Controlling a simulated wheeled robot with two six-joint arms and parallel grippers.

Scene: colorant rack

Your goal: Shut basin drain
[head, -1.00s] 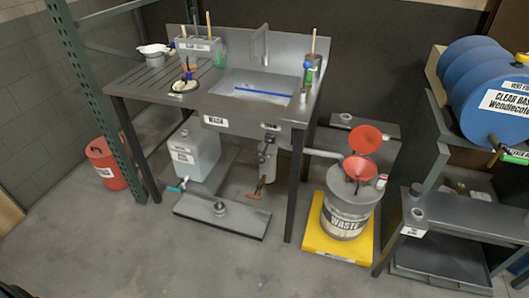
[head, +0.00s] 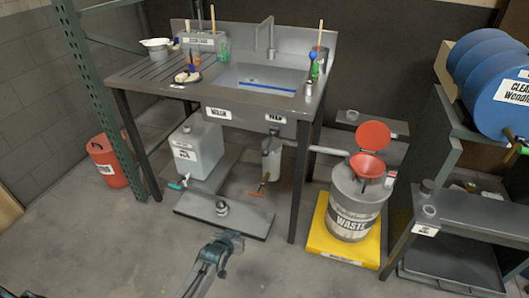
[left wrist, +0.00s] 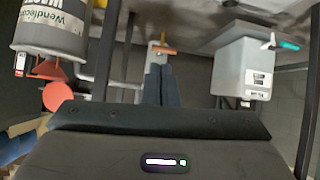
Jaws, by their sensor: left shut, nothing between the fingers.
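The steel sink basin (head: 290,80) is set in the bench and holds a blue strip. Below it hangs a grey drain body (head: 271,160), with an orange-brown handle (head: 263,185) on a thin stem at its lower end. The handle also shows in the left wrist view (left wrist: 163,51), crosswise just beyond the fingertips. My left gripper (head: 232,238) is in front of the bench, lower than the basin and apart from the handle in the head view. Its fingers (left wrist: 161,68) are shut and empty. My right gripper is not in view.
A white jerry can (head: 197,150) with a teal tap stands left of the drain. A low grey platform (head: 245,221) lies in front. The waste drum (head: 350,203) with red funnel stands right on a yellow tray (head: 318,240). Bench legs (head: 301,190) flank the space.

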